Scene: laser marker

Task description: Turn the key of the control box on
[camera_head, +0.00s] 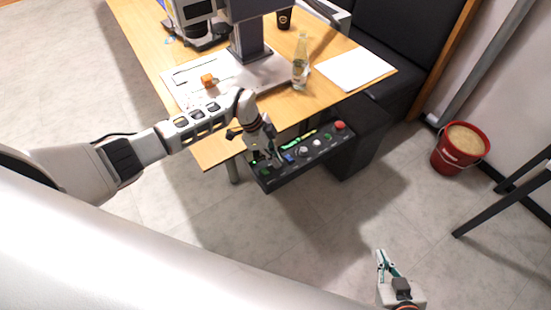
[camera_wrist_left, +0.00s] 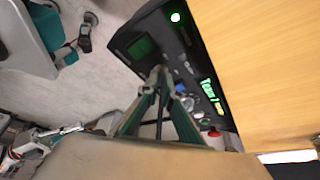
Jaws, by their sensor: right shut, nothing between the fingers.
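The black control box (camera_head: 303,164) hangs under the table's front edge in the head view. Its panel carries a red button (camera_head: 340,125), pale knobs and green lit parts. The left wrist view shows the box (camera_wrist_left: 128,32) with a green screen (camera_wrist_left: 142,47) and a lit green lamp (camera_wrist_left: 175,17). My left gripper (camera_head: 265,160) is at the left end of the panel. Its fingertips (camera_wrist_left: 161,72) come together in front of the panel. I cannot make out the key; the fingers cover part of the panel. My right gripper (camera_head: 383,260) is shut and empty, low at the right, away from the box.
The wooden table (camera_head: 215,150) holds a glass bottle (camera_head: 300,68), white paper (camera_head: 354,69), an orange cube (camera_head: 208,81) and a machine on a grey stand (camera_head: 250,45). A red bucket (camera_head: 460,148) stands on the floor at right. The floor before the box is clear.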

